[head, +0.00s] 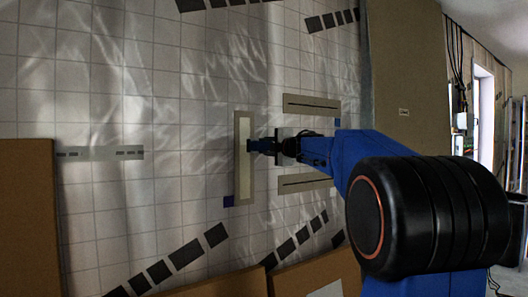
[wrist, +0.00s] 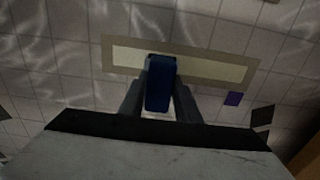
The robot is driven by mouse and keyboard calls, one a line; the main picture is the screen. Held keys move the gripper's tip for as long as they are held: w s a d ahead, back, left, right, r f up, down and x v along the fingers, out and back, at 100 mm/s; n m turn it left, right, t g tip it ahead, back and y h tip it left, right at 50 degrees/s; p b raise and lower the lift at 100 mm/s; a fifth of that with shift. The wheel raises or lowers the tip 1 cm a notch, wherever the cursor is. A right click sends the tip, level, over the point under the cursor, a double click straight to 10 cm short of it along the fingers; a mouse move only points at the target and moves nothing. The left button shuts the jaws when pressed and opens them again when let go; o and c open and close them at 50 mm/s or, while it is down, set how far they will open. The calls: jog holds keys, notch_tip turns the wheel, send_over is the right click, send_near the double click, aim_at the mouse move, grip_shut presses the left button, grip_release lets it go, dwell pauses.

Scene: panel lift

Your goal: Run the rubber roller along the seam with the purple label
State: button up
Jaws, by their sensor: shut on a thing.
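A seam (head: 243,178) runs upright on the gridded wall, a pale strip in a beige frame. It also shows in the wrist view (wrist: 212,70), lying across the picture. A small purple label (head: 229,201) sits beside its lower end; the wrist view shows this label (wrist: 233,98) too. My gripper (head: 284,147) is shut on the blue rubber roller (wrist: 160,88), between its two fingers. The roller's front end overlaps the strip near mid-length in both views. I cannot tell whether it touches. The roller hides part of the strip.
Two level slotted frames, one upper (head: 311,104) and one lower (head: 304,182), lie right of the seam. A blue label (head: 337,122) is by the upper one. Brown boards (head: 25,220) stand at lower left. Dark dashes mark the wall.

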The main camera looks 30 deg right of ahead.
jog(key=shift+w+a, duration=0.1)
jog(key=shift+w, duration=2.55)
jog(key=shift+w, duration=0.95)
jog(key=shift+r, duration=0.1)
jog(key=shift+s+r, duration=0.1)
jog(key=shift+r, duration=5.8)
jog(key=shift+w, duration=0.2)
